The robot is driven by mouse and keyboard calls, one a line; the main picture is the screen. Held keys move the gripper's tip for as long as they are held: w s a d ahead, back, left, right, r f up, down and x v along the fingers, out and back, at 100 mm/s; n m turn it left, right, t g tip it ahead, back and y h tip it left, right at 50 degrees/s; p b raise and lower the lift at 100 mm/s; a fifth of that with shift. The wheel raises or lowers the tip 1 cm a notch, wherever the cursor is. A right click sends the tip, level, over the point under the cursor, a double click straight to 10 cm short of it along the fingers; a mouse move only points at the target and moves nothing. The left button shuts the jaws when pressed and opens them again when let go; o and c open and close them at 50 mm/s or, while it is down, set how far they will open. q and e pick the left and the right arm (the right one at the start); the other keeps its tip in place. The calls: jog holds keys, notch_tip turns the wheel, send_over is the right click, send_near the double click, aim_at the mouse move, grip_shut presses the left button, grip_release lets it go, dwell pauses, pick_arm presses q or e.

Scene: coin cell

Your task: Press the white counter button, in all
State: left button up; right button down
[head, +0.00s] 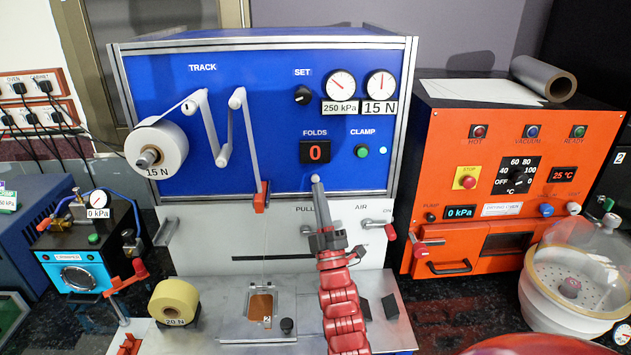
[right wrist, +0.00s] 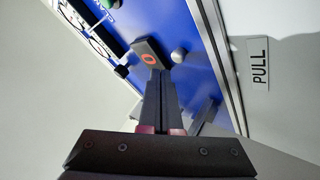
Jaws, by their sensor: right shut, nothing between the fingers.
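The white counter button (head: 321,180) is a small round knob on the blue panel, just under the folds display (head: 315,152), which reads 0. In the right wrist view the button (right wrist: 179,55) shows just to the right of the fingertips, with the display (right wrist: 149,57) beyond them. My right gripper (head: 317,184) is shut and empty, its tips pointing up at the panel close to the button. The same gripper fills the lower middle of the right wrist view (right wrist: 159,76). Whether the tips touch the button or panel I cannot tell. My left gripper is not in view.
The blue machine (head: 290,80) carries rollers, a white tape roll (head: 160,150), gauges and a green clamp button (head: 362,152). A red-tipped lever (head: 388,231) stands to the right. An orange oven (head: 440,130) and a glass-domed vessel (head: 575,275) stand further right.

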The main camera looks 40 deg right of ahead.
jog(key=s+a, duration=0.1)
jog(key=s, duration=0.1)
jog(key=s+a+b, duration=0.1)
jog(key=shift+s+a, duration=0.15)
jog(key=shift+s, duration=0.2)
dwell(0.6)
